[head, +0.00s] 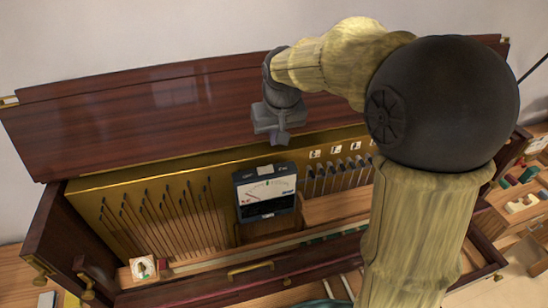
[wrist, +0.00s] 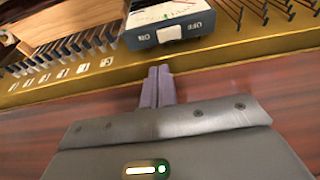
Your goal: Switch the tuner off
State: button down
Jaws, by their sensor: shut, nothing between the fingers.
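The tuner (head: 266,209) is a dark blue-grey box with a white dial, standing in the open piano case. Its white switch (head: 265,170) is on the top edge, and also shows in the wrist view (wrist: 170,33). There the switch sits between the labels ON and OFF, which appear upside down, ON at left and OFF at right. I cannot tell which side is pressed. My gripper (head: 279,138) is shut and empty, above and behind the tuner. In the wrist view the purple-grey fingertips (wrist: 160,72) are just short of the switch, apart from it.
The raised wooden lid (head: 150,110) stands behind the gripper. A gold rail (wrist: 240,55) runs along the back, with rows of pins (head: 165,220) left of the tuner and several numbered tuning pins right of it. Wooden parts and small items lie at the far right.

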aim_at(268, 167)
jog(key=p+x, duration=0.1)
jog(key=x, duration=0.4)
jog(key=s+p+x, duration=0.1)
jog(key=x, duration=0.2)
jog(key=shift+w+d+f+p, duration=0.1)
jog(key=shift+w+f+p, duration=0.05)
jog(key=shift+f+p, duration=0.2)
jog(key=shift+f, duration=0.65)
jog(key=shift+f, duration=0.25)
jog(key=shift+d, duration=0.1)
jog(key=shift+a+r, duration=0.4)
jog(key=shift+a, duration=0.35)
